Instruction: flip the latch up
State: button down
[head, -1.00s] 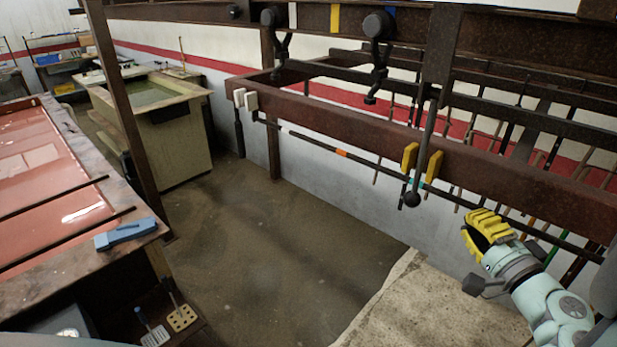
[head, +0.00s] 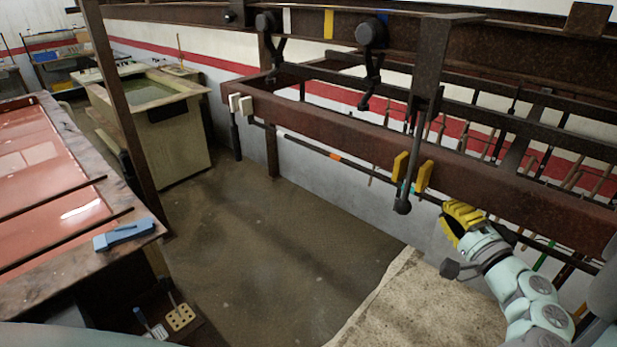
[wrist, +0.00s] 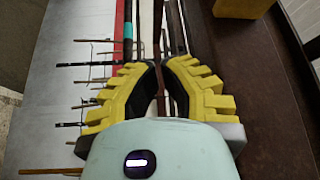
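A dark lever with a ball-like end (head: 403,205) hangs down in front of the brown rail (head: 330,138), between two yellow blocks (head: 399,165) (head: 424,176). It looks like the latch and points downward. My gripper (head: 453,222) is just below the rail, to the right of the lever's lower end and apart from it. In the wrist view its yellow fingers (wrist: 160,78) have their tips close together, with only a narrow dark gap and nothing clearly held. I cannot pick out the lever for certain in the wrist view.
Black knobs with hooks (head: 371,34) hang from the upper beam. Several thin rods stick out behind the rail. A red-topped table (head: 60,175) stands left; the floor between (head: 250,240) is clear.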

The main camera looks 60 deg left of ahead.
jog(key=s+a+p, duration=0.2)
jog(key=a+p, duration=0.3)
jog(key=p, duration=0.1)
jog(key=shift+s+a+f+p, duration=0.15)
jog(key=shift+s+a+p, duration=0.1)
jog(key=shift+a+p, duration=0.1)
jog(key=shift+s+d+f+b, duration=0.1)
jog(key=shift+s+b, duration=0.05)
jog(key=shift+b, duration=0.2)
dwell(0.4)
